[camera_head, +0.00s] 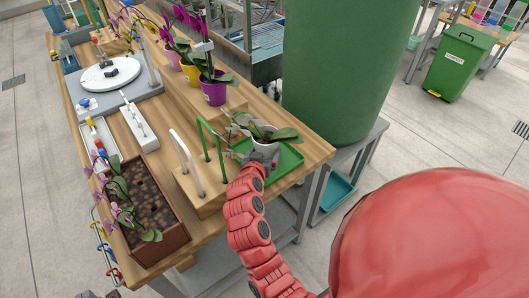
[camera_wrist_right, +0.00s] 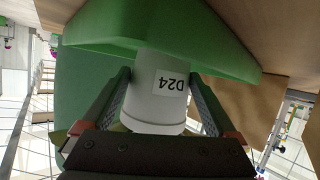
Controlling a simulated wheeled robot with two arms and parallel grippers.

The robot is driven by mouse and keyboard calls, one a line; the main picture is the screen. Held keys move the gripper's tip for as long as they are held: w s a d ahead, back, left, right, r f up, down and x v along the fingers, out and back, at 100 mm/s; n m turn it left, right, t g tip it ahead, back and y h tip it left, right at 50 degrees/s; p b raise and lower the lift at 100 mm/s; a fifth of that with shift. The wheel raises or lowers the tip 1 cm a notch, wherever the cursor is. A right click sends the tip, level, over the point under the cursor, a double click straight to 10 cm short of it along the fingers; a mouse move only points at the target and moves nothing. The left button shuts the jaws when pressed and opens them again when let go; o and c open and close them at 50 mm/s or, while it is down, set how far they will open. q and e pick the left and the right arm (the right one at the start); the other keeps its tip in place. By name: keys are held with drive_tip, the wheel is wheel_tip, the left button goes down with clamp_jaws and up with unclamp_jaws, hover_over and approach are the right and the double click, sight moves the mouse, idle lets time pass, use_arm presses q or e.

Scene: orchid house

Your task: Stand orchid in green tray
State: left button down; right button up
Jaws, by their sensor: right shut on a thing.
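The orchid in a white pot (camera_head: 265,141) has broad green leaves and is at the green tray (camera_head: 291,163), near the right edge of the bench. My right gripper (camera_head: 254,158) is shut around the pot. In the right wrist view, the white pot (camera_wrist_right: 155,92) carries an upside-down "D24" label between the two fingers. The green tray (camera_wrist_right: 228,62) is right at the pot's base there. I cannot tell if the base rests on the tray or hovers just over it. A dark tip at the bottom left edge of the head view may be my left gripper (camera_head: 98,294).
A wooden block with green and white hoops (camera_head: 205,200) stands left of the tray. A purple pot (camera_head: 213,92) with an orchid stands behind it. A planter (camera_head: 150,235) is at the front left. A large green barrel (camera_head: 345,65) stands close to the right.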

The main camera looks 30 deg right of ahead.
drive_tip(key=shift+f, duration=0.15)
drive_tip(key=o, duration=1.5)
drive_tip(key=shift+r, duration=0.25)
drive_tip(key=b+v, duration=0.2)
drive_tip(key=v, duration=0.9)
drive_tip(key=shift+s+a+r, duration=0.2)
drive_tip(key=shift+a, duration=0.05)
drive_tip(key=shift+s+a, duration=0.1)
drive_tip(key=shift+s, duration=0.05)
